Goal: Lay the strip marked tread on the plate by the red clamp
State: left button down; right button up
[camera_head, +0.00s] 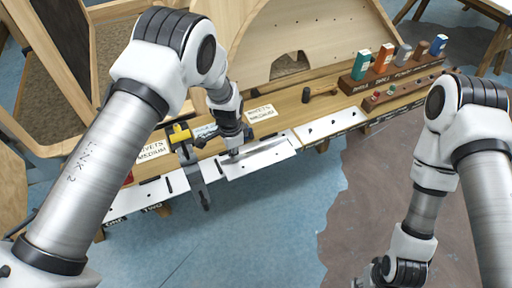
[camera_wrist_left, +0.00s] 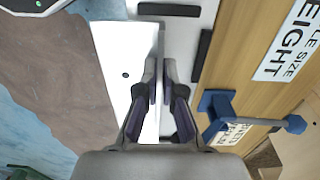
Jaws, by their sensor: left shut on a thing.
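My left gripper (camera_head: 236,154) is over the front edge of the bench. In the left wrist view its fingers (camera_wrist_left: 166,88) are shut on the edge of a white panel-like strip (camera_wrist_left: 116,55) with a small dark dot. In the head view this strip (camera_head: 262,166) juts slightly past the bench front; I cannot read any tread mark on it. A bit of red, likely the red clamp (camera_head: 128,178), shows at the left, mostly behind my left arm. A white plate (camera_head: 122,203) lies near it. My right gripper (camera_head: 378,274) is low at the bottom edge, its fingers unclear.
A yellow and black clamp (camera_head: 181,134) stands left of my left gripper. A blue clamp (camera_wrist_left: 222,108) is on the wood. Black strips (camera_wrist_left: 203,55) lie on the white plates. A rack of coloured bottles (camera_head: 383,60) stands at the back right.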

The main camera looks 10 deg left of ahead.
pick_arm(q)
jog(key=shift+s+d, duration=0.3)
jog(key=shift+s, duration=0.15)
jog(key=shift+r+p, duration=0.15)
jog(key=shift+p, duration=0.2)
notch_tip(320, 180, up, 5)
jog(key=p, duration=0.4)
jog(key=shift+f, duration=0.2)
